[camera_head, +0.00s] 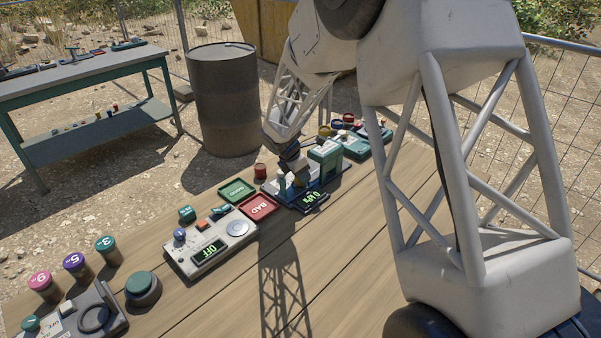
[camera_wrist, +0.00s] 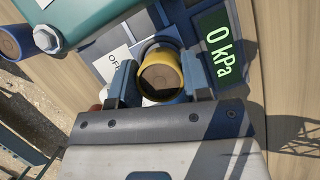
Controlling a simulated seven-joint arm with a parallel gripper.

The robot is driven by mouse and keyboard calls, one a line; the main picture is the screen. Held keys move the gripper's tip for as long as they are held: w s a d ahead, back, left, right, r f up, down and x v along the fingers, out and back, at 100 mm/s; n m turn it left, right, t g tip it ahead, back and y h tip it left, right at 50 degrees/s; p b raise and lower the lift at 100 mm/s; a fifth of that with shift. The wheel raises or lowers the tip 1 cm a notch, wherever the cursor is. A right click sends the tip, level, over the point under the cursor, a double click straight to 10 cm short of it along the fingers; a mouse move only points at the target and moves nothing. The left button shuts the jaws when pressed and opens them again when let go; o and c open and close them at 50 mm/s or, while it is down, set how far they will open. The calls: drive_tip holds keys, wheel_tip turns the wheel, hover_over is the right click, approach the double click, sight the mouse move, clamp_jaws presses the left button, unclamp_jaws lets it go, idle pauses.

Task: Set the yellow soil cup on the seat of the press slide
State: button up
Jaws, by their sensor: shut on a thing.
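The yellow soil cup (camera_wrist: 160,76), filled with brown soil, is between the two fingers of my gripper (camera_wrist: 160,82) in the wrist view. The fingers are shut on its sides. The cup's open top faces the camera. In the head view my gripper (camera_head: 290,178) is low at the left side of the green press (camera_head: 326,153), and the cup is hard to make out there. The press's dark base lies under and around the cup in the wrist view, with a 0 kPa display (camera_wrist: 218,53) to the right. The seat is hidden, and I cannot tell whether the cup touches it.
The green press body (camera_wrist: 80,22) with a bolt is close at the upper left in the wrist view. Green GOOD (camera_head: 237,190) and red BAD (camera_head: 258,206) trays, a red cup (camera_head: 260,171) and a scale (camera_head: 210,244) stand left of the press.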

drive_tip(key=shift+f, duration=0.5)
drive_tip(key=o, duration=1.4)
drive_tip(key=shift+r, duration=0.1)
drive_tip(key=shift+r, duration=3.7)
